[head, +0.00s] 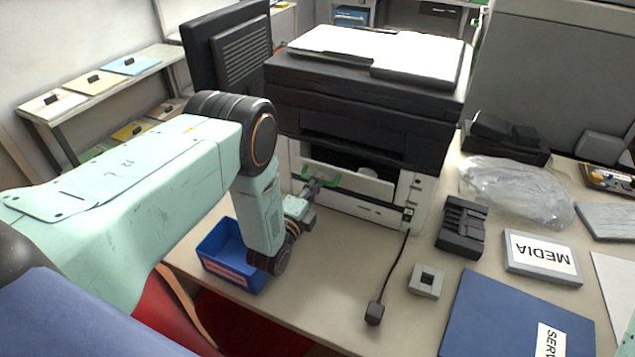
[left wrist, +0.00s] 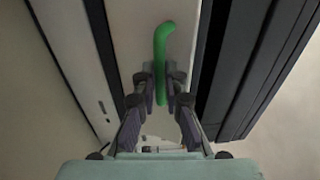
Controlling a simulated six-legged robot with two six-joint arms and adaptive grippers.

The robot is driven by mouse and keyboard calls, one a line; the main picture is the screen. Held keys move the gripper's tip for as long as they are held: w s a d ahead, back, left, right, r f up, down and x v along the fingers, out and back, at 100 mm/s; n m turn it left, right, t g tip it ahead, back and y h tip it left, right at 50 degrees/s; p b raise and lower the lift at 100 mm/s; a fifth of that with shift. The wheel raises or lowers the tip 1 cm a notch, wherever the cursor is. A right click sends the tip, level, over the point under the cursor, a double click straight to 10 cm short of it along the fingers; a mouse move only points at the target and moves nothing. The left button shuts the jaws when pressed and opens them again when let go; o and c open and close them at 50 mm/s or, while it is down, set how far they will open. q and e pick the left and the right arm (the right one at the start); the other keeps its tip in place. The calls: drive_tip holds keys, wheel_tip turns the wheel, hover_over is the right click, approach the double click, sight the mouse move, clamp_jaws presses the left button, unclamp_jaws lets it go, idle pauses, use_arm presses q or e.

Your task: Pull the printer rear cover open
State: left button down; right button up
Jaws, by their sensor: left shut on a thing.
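The printer (head: 365,110) stands on the table, with its light rear cover (head: 362,185) low on the side facing me. The cover looks tilted outward, with a dark opening above its top edge. A green handle (head: 331,180) is on the cover; it also shows in the left wrist view (left wrist: 163,40). My left gripper (head: 312,188) is shut on the green handle, one finger on each side of it in the left wrist view (left wrist: 161,100). The fingers hide part of the handle. My right gripper is not in view.
A blue bin (head: 215,262) stands by my left wrist. A black cable plug (head: 374,313), a small grey block (head: 427,281), a black cartridge (head: 461,226) and a MEDIA box (head: 541,258) lie in front and right. Clear plastic wrap (head: 515,190) lies farther right.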

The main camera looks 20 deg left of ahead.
use_arm(q)
drive_tip(key=shift+s+f+b, duration=0.4)
drive_tip(key=shift+s+f, duration=0.15)
drive_tip(key=shift+f, duration=0.35)
drive_tip(key=c, duration=1.4)
unclamp_jaws()
drive_tip(key=shift+w+f, duration=0.15)
drive_tip(key=shift+w, duration=0.05)
drive_tip(key=shift+s, duration=0.25)
drive_tip(key=s, duration=1.1)
drive_tip(key=shift+s+a+f, duration=0.15)
drive_tip(key=shift+s+a, duration=0.05)
drive_tip(key=shift+s, duration=0.15)
drive_tip(key=shift+s, duration=0.1)
